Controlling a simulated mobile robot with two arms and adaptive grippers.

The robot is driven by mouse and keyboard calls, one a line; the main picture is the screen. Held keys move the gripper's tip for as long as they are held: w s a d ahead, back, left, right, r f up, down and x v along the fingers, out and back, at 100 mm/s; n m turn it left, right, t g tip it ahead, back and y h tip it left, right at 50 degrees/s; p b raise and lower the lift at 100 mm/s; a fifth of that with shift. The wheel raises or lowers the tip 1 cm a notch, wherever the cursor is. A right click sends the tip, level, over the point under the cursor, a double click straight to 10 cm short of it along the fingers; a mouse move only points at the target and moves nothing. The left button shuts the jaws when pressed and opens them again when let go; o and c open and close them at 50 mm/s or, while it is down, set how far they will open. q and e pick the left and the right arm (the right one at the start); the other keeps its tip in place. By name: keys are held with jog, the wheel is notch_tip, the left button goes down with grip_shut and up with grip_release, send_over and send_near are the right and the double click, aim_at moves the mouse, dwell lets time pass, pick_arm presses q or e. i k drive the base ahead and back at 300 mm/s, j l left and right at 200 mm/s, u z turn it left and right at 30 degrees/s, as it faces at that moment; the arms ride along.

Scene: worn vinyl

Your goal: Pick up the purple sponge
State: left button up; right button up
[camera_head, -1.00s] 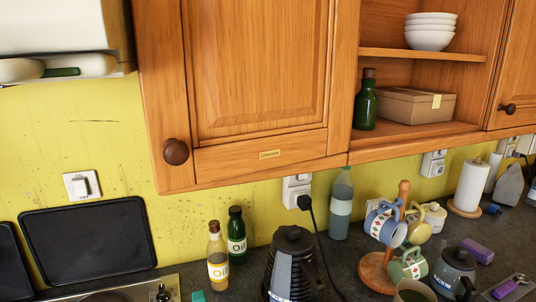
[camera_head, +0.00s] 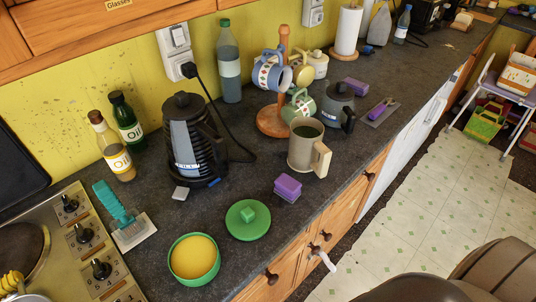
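A small purple sponge-like block (camera_head: 288,188) lies on the dark counter near its front edge, in front of the grey mug (camera_head: 306,146) and right of the green lid (camera_head: 248,219). It looks like two stacked layers. A second purple block (camera_head: 355,86) lies farther back on the counter, beyond the dark teapot (camera_head: 337,104). I cannot tell for sure which one is the sponge. Neither of my grippers shows in the head view.
A black kettle (camera_head: 190,140), a mug tree (camera_head: 274,118) and a green bowl (camera_head: 194,259) stand on the counter (camera_head: 225,180). The stove (camera_head: 88,245) is at left. Tiled floor (camera_head: 420,215) is open at right. A brown rounded form fills the lower right corner.

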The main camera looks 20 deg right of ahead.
aim_at(287, 188)
jog(key=u, duration=1.05)
jog(key=k+j+z, duration=0.15)
jog(key=z, duration=1.5)
